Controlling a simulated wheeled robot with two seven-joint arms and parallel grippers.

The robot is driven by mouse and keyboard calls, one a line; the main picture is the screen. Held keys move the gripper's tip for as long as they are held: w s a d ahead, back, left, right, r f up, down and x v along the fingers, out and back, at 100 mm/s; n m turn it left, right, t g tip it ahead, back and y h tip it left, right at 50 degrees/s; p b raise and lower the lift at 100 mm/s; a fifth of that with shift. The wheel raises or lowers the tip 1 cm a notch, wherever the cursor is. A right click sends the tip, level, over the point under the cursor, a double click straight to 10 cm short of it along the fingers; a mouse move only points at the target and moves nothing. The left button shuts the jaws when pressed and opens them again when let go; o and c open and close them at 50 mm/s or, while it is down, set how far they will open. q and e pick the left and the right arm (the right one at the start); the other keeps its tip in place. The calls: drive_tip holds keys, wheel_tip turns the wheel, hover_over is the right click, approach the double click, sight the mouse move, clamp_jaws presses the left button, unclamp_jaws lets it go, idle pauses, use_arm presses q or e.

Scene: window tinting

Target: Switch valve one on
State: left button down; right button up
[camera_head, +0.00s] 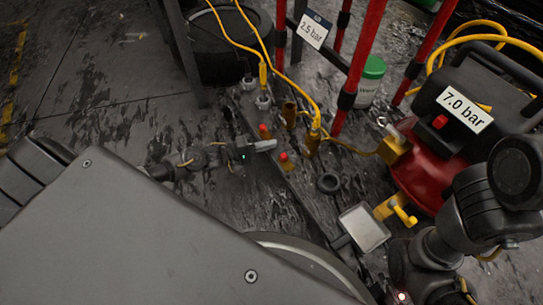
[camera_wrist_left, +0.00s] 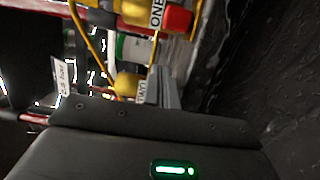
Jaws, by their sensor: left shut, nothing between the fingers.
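Valve one, a yellow body with a red knob and a label reading ONE (camera_wrist_left: 157,14), is at the top of the left wrist view. In the head view, two red-topped valves stand on a rail, a farther one (camera_head: 265,132) and a nearer one (camera_head: 284,158); I cannot read which is one. My left gripper (camera_head: 270,145) is shut and empty, its tip close to these valves. In the left wrist view its fingers (camera_wrist_left: 165,85) point up toward the valves, below the ONE label; contact cannot be told. My right arm is at lower right, its fingers not visible.
Yellow hoses run to brass fittings (camera_head: 289,113). A red and black machine marked 7.0 bar (camera_head: 425,172) stands right. A grey-faced block (camera_head: 365,227) lies before it. Red posts, a 2.5 bar sign (camera_head: 314,29) and a green-lidded tub (camera_head: 369,85) are behind. Dark floor is open at left.

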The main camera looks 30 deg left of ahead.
sight(282, 160)
use_arm(q)
drive_tip(key=shift+s+d+b, duration=0.3)
drive_tip(key=shift+s+d, duration=0.2)
drive_tip(key=shift+d, duration=0.2)
drive_tip(key=shift+s+d+b, duration=0.25)
drive_tip(key=shift+s+d, duration=0.25)
drive_tip(key=shift+d, duration=0.15)
drive_tip(key=shift+s+d+r+p, duration=0.1)
drive_tip(key=shift+s+d+p, duration=0.1)
drive_tip(key=shift+p, duration=0.2)
drive_tip(key=d+p, duration=0.1)
drive_tip(key=s+d+p, duration=0.1)
drive_tip(key=shift+s+d+p, duration=0.15)
drive_tip(key=shift+d+p, duration=0.1)
drive_tip(key=shift+p, duration=0.05)
drive_tip(key=shift+s+d, duration=0.1)
drive_tip(key=shift+d, duration=0.05)
